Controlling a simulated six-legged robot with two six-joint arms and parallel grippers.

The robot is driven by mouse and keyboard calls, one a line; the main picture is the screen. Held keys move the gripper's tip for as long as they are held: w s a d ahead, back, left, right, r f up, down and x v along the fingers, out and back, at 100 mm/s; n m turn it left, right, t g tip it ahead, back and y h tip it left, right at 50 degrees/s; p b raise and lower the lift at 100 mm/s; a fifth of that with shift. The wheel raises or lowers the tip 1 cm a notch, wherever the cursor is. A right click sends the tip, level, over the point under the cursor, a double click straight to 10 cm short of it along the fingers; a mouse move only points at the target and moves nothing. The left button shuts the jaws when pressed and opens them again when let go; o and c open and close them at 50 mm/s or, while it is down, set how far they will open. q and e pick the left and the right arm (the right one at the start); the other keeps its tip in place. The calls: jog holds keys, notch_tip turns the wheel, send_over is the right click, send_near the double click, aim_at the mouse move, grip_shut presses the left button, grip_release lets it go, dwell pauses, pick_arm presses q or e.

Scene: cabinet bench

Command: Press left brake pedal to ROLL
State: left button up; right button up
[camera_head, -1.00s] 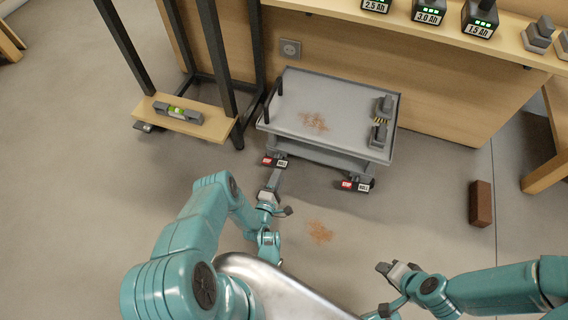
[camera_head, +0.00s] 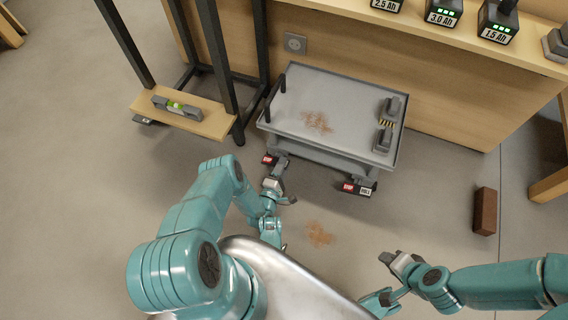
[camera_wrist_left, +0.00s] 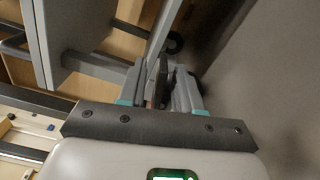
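The grey cart (camera_head: 335,105) has two brake pedals low at its front. The left pedal shows its red STOP end (camera_head: 268,159); my left gripper hides the rest of its face. My left gripper (camera_head: 279,163) is at this pedal, pointing toward the cart, and seems to touch or nearly touch it. In the left wrist view the gripper's fingers (camera_wrist_left: 160,88) have a dark part between or just beyond them; whether they are shut is unclear. The right pedal (camera_head: 357,188) shows red STOP and white ROLL labels. My right gripper (camera_head: 388,258) is apart from the cart, above the floor.
A dark-framed rack (camera_head: 190,114) with a level on its shelf stands left of the cart. A bench with battery packs (camera_head: 442,12) is behind. Floor in front of the cart is clear, with a brownish stain.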

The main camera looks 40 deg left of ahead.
pick_arm(q)
jog(key=shift+f, duration=0.1)
jog(key=shift+s, duration=0.1)
grip_shut()
jog(key=shift+d+f+m, duration=0.1)
jog(key=shift+f+m, duration=0.2)
jog(key=shift+m, duration=0.6)
jog(key=m, duration=0.1)
jog(key=f+m, duration=0.1)
jog(key=m, duration=0.1)
grip_release()
